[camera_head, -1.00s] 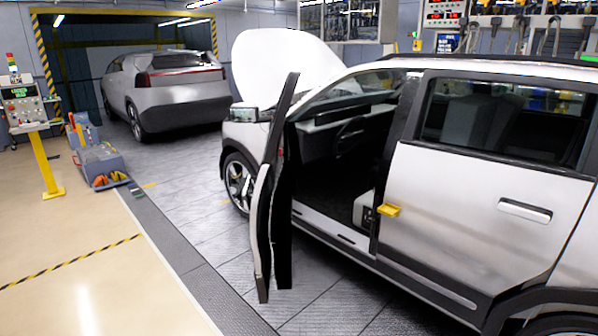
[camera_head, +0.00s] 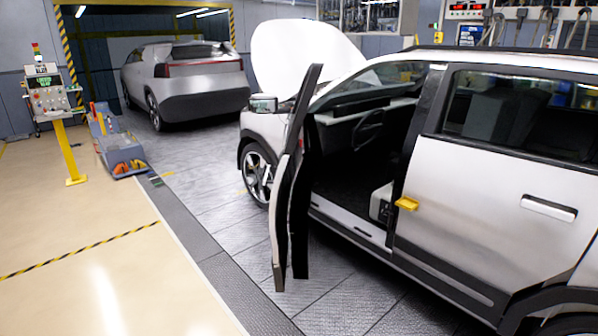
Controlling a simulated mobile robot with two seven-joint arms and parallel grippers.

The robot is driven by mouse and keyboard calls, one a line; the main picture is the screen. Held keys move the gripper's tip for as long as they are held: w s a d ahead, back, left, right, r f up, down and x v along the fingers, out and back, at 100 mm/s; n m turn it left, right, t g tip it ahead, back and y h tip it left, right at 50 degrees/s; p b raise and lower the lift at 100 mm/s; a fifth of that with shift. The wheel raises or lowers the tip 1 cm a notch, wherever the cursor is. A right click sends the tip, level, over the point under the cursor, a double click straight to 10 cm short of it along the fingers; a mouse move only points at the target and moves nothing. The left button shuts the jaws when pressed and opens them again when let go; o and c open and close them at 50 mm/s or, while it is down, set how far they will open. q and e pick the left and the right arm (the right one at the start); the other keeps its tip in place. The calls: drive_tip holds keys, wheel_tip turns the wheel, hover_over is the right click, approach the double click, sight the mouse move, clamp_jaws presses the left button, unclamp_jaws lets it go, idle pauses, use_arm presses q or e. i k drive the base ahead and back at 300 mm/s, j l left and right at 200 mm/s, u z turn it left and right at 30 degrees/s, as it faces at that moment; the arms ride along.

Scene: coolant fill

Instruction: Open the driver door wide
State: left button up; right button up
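The driver door (camera_head: 289,205) of the silver car stands swung far out from the body, seen nearly edge-on in the head view. The car body (camera_head: 478,205) fills the right side. Through the door opening the dark cabin, the steering wheel (camera_head: 368,128) and the sill (camera_head: 347,220) show. A yellow piece (camera_head: 407,203) sits at the rear edge of the opening. The door's outer face and handle are mostly hidden by the steep angle. Neither of my grippers is in the picture.
A control panel on a yellow post (camera_head: 70,150) and a blue-grey cart (camera_head: 118,150) stand at the left. The raised hood (camera_head: 300,55) is at the car's front. Another silver car (camera_head: 185,85) is behind. The floor (camera_head: 110,240) left of the door is clear.

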sight(290, 204)
drive_tip(key=j+z, duration=0.15)
drive_tip(key=j, duration=0.6)
drive_tip(key=j+z, duration=0.2)
drive_tip(key=j, duration=0.55)
drive_tip(key=j+z, duration=0.15)
drive_tip(key=j, duration=0.65)
drive_tip(key=k+j+z, duration=0.2)
drive_tip(key=j, duration=0.5)
drive_tip(key=i+u, duration=0.1)
drive_tip(key=u, duration=0.3)
drive_tip(key=l+u, duration=0.1)
drive_tip(key=u, duration=0.25)
drive_tip(key=i+l+u, duration=0.1)
drive_tip(key=u, duration=0.3)
drive_tip(key=i+l+u, duration=0.15)
drive_tip(key=l+u, duration=0.2)
drive_tip(key=l, duration=0.15)
drive_tip(key=i+l+u, duration=0.1)
drive_tip(key=l+u, duration=0.3)
drive_tip(key=k+l+u, duration=0.1)
drive_tip(key=l+u, duration=0.25)
drive_tip(key=l, duration=0.8)
